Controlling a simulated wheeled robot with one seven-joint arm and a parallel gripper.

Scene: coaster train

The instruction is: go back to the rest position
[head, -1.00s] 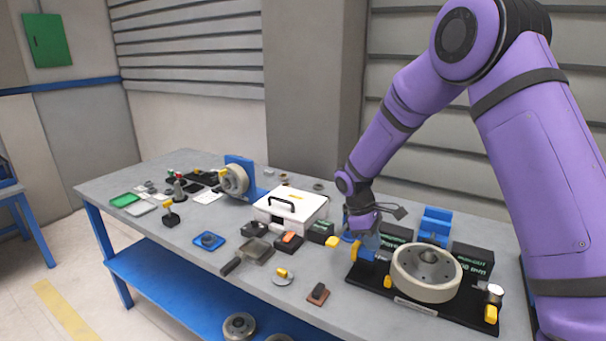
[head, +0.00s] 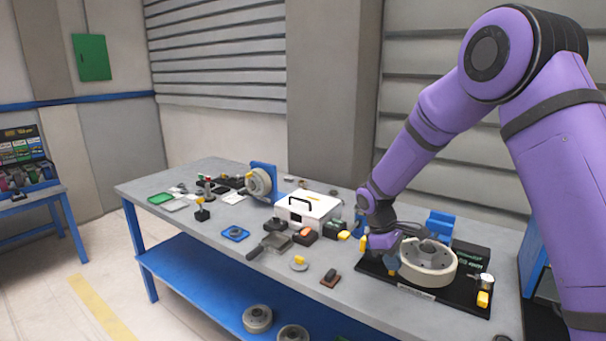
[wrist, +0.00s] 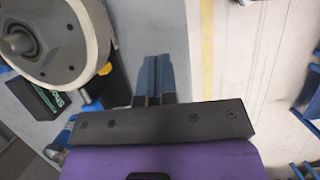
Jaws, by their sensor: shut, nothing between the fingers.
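My purple arm reaches over the right part of the workbench (head: 345,300). My gripper (wrist: 154,62) shows in the wrist view with its two blue fingers together and nothing between them. It hangs over the bench's edge strip. The wheel also shows at the upper left of the wrist view (wrist: 75,60), apart from the fingers.
A white case (head: 322,208), a blue stand with a ring (head: 258,184) and several small tools and parts lie left of the arm. Blue blocks (head: 440,224) stand behind the wheel. The floor (head: 90,270) in front of the bench is open.

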